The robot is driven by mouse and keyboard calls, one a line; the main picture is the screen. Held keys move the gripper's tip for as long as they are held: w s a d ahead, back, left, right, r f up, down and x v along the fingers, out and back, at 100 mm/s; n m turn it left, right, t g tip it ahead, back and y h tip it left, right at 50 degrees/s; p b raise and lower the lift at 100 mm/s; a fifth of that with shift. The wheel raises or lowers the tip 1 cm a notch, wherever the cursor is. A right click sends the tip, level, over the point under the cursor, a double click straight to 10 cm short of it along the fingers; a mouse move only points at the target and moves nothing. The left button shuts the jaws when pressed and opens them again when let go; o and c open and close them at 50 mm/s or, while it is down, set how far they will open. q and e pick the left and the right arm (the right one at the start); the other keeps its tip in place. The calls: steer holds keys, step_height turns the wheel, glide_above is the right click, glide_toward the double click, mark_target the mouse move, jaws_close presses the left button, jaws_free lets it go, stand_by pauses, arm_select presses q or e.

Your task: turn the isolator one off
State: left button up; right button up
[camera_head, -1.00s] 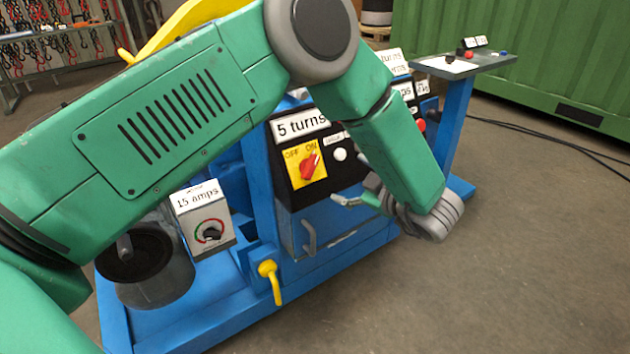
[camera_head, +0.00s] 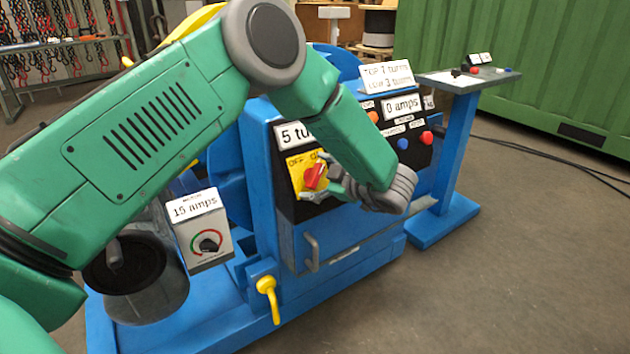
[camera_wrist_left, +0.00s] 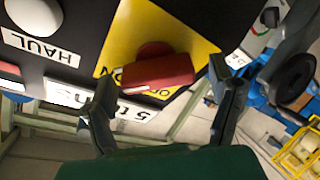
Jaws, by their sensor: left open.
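The isolator is a red rotary switch (camera_head: 315,176) on a yellow plate (camera_head: 296,172) marked OFF and ON, on the black front panel of the blue machine. The handle slants toward the ON side in the head view. In the left wrist view the red handle (camera_wrist_left: 157,72) lies between the open fingers of my left gripper (camera_wrist_left: 165,105), with gaps on both sides. In the head view my left gripper (camera_head: 332,184) is right beside the switch, its fingers partly over the plate's right edge. My right gripper is not in view.
A "5 turns" sign (camera_head: 293,134) sits above the switch. Blue (camera_head: 403,143) and red (camera_head: 427,137) buttons lie farther right on the panel. In the wrist view a HAUL label (camera_wrist_left: 40,48) is near.

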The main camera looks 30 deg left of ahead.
arm_select(q)
steer(key=shift+a+f, duration=0.15)
steer(key=shift+a, duration=0.3)
steer(key=shift+d, duration=0.3)
steer(key=shift+d+r, duration=0.1)
steer(key=shift+r, duration=0.1)
steer(key=shift+c, duration=1.2)
steer(key=c, duration=0.9)
steer(key=shift+c, duration=0.2)
